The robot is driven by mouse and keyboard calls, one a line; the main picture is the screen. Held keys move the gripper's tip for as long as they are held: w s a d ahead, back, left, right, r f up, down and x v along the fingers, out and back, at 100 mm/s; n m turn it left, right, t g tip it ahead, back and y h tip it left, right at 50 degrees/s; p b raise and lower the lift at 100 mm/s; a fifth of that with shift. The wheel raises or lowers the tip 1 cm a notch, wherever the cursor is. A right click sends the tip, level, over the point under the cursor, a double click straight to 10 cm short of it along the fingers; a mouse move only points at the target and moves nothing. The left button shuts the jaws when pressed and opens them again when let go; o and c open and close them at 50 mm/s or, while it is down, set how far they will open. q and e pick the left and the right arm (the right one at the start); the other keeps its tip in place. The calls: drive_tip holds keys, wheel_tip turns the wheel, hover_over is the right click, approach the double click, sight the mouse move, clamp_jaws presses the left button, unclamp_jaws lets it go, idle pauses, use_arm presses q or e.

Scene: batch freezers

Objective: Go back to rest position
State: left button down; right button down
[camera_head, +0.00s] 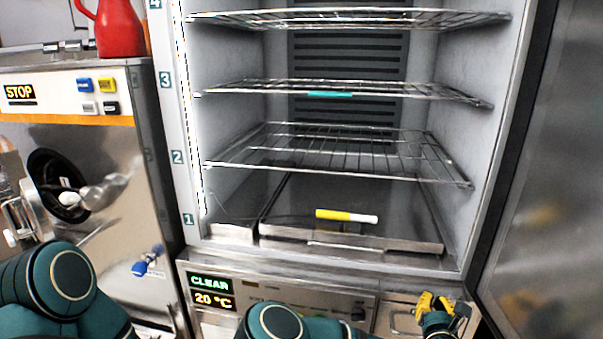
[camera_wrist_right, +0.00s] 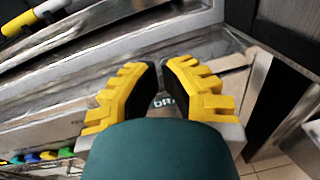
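My right gripper (camera_head: 437,306), with yellow ridged fingers, is low at the right in the head view, in front of the panel below the open cabinet. In the right wrist view its two fingers (camera_wrist_right: 161,75) stand a narrow gap apart, and lettering on a surface beyond shows between them. I see nothing held. My left arm, teal, shows at the lower left of the head view. My left gripper cannot be made out there.
An open cabinet with wire shelves (camera_head: 340,165) fills the middle; a yellow-and-white stick (camera_head: 346,216) lies on its floor. Its door (camera_head: 550,190) stands open at right. A steel machine (camera_head: 110,165) with a red jug (camera_head: 119,28) on top stands at left.

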drive_tip(key=s+f+m+g, duration=0.3)
drive_tip(key=s+f+m, duration=0.25)
drive_tip(key=f, duration=0.25)
drive_tip(key=s+a+f+m+g, duration=0.1)
drive_tip(key=s+f+m+g, duration=0.3)
drive_tip(key=f+m, duration=0.25)
drive_tip(key=s+f+m+g, duration=0.3)
drive_tip(key=s+f+m, duration=0.15)
drive_tip(key=f, duration=0.35)
drive_tip(key=s+a+f+m+g+y, duration=0.2)
drive_tip(key=a+m, duration=0.2)
drive_tip(key=a, duration=0.2)
drive_tip(key=s+a+f+m+g+y, duration=0.1)
drive_tip(key=s+a+f+m+y, duration=0.2)
drive_tip(key=a+m, duration=0.25)
drive_tip(key=a+r+m+g+y, duration=0.1)
drive_tip(key=a+r+m+y, duration=0.3)
drive_tip(key=a, duration=0.8)
wheel_tip(320, 180, up, 2)
drive_tip(key=shift+a+r+m+y, duration=0.3)
drive_tip(key=shift+a+m, duration=0.1)
drive_tip(key=shift+m, duration=0.6)
drive_tip(key=shift+s, duration=0.15)
